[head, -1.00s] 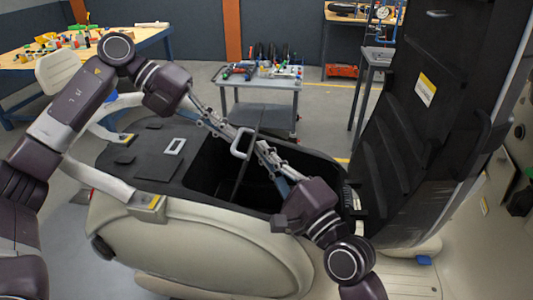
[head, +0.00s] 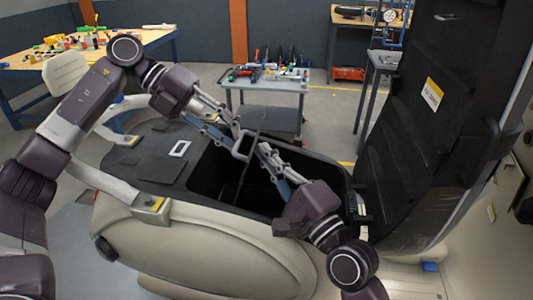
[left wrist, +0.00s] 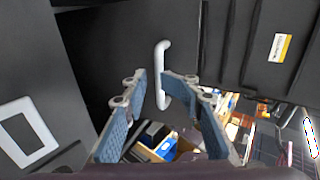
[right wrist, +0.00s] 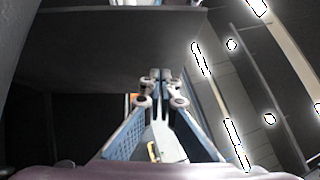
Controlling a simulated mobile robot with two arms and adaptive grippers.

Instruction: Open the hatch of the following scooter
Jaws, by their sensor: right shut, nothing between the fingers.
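The scooter (head: 200,245) is cream, with a dark open compartment in its top. Its hatch is a thin black panel, raised and nearly edge-on in the head view; its face (left wrist: 105,60) fills much of the left wrist view. A pale loop handle (head: 241,147) sits on it and also shows in the left wrist view (left wrist: 161,75). My left gripper (head: 234,129) is open, with the handle just beyond and between its fingertips in the left wrist view. My right gripper (head: 264,150) is shut and empty on the hatch's other side; contact with the panel cannot be told.
A tall black upright panel with a yellow-white label (head: 432,94) rises on the right of the compartment. A grey tool trolley (head: 265,87) stands behind the scooter. A wooden workbench (head: 75,68) with coloured parts is at the back left.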

